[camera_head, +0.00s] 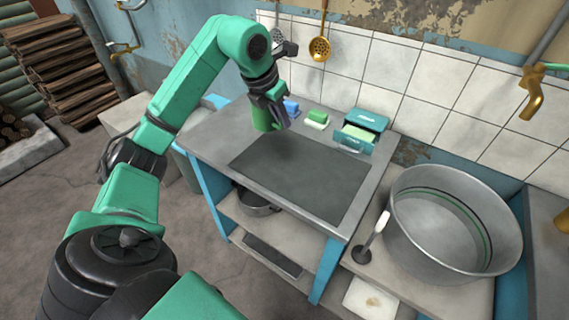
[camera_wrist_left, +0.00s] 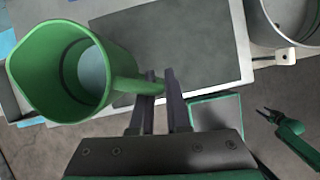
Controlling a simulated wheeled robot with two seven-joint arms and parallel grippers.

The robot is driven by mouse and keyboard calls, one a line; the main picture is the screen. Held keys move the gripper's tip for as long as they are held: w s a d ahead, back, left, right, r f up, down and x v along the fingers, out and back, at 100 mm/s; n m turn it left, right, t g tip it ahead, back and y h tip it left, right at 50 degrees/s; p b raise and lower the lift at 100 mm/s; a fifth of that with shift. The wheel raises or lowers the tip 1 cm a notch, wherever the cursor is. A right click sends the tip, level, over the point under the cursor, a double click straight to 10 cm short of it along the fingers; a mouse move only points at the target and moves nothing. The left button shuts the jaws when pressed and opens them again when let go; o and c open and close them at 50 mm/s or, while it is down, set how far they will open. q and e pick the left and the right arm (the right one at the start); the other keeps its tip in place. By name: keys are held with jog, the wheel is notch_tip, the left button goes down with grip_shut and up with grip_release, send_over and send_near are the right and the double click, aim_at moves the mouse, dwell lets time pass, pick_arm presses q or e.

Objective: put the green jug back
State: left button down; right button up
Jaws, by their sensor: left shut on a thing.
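The green jug (camera_head: 264,118) is held by my left gripper (camera_head: 278,112) over the back left part of the worktop in the head view. The gripper hides part of it. In the left wrist view the jug (camera_wrist_left: 36,68) is large at the left, its mouth towards the camera, with a pale grey-blue surface inside. The fingers of my left gripper (camera_wrist_left: 161,88) are shut on its handle (camera_wrist_left: 138,84). My right gripper (camera_wrist_left: 263,112) shows small at the right of the left wrist view, its fingers apart and empty. It is not in the head view.
A dark mat (camera_head: 300,172) covers much of the worktop (camera_head: 216,132) and is bare. A large metal pot (camera_head: 446,225) stands at the right.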

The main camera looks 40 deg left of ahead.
pick_arm(q)
jog(key=f, duration=1.3)
jog(key=shift+d+f, duration=0.25)
jog(key=shift+f, duration=0.15)
pick_arm(e)
jog(key=shift+d, duration=0.55)
